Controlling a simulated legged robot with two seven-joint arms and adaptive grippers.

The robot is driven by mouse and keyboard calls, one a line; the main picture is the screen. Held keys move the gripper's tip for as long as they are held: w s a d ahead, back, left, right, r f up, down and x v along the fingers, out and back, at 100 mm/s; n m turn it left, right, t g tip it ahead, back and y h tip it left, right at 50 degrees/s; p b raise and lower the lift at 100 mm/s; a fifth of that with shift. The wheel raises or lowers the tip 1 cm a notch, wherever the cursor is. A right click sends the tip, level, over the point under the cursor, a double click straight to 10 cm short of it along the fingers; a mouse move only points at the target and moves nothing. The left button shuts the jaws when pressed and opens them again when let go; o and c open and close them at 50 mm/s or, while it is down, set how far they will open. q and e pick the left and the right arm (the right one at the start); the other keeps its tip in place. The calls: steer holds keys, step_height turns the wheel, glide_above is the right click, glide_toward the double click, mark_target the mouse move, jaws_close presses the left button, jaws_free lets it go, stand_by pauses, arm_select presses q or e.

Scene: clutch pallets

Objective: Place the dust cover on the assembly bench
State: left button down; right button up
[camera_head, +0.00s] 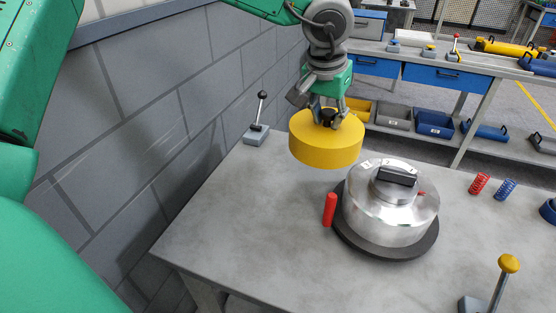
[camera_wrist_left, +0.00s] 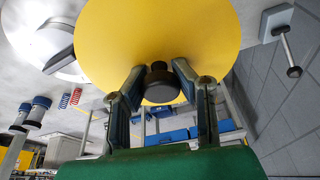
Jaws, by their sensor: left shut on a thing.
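The dust cover (camera_head: 325,148) is a round yellow lid with a dark knob on top. My left gripper (camera_head: 328,116) is shut on that knob and holds the cover over the back left part of the grey assembly bench (camera_head: 230,220). The cover looks level and seems to be above the bench top; the exact gap cannot be told. In the left wrist view the cover (camera_wrist_left: 160,40) fills the upper middle, with the knob (camera_wrist_left: 160,84) between the fingers. My right gripper is not in view.
A silver clutch housing (camera_head: 385,215) on a dark round base stands right of the cover, with a red handle (camera_head: 329,210) beside it. A lever (camera_head: 258,120) stands at the back left near the wall. Springs (camera_head: 479,183) lie to the right. The front left of the bench is clear.

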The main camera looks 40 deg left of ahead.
arm_select(q)
steer(key=w+a+f+n+y+p, duration=0.1)
steer(key=w+a+f+n+p, duration=0.1)
steer(key=a+n, duration=0.25)
steer(key=w+a+f+n+g+p, duration=0.1)
steer(key=w+a+f+n+p, duration=0.15)
steer(key=a, duration=0.25)
steer(key=w+a+f+n+y+p, duration=0.1)
steer(key=a+f+n, duration=0.1)
steer(key=a+n, duration=0.2)
steer(key=shift+g, duration=0.3)
steer(key=x, duration=0.7)
steer(key=s+d+x, duration=0.1)
steer(key=x, duration=0.2)
steer(key=shift+f, duration=0.4)
steer(key=shift+a, duration=0.1)
steer(key=c, duration=1.3)
jaws_free()
steer(key=shift+s, duration=0.1)
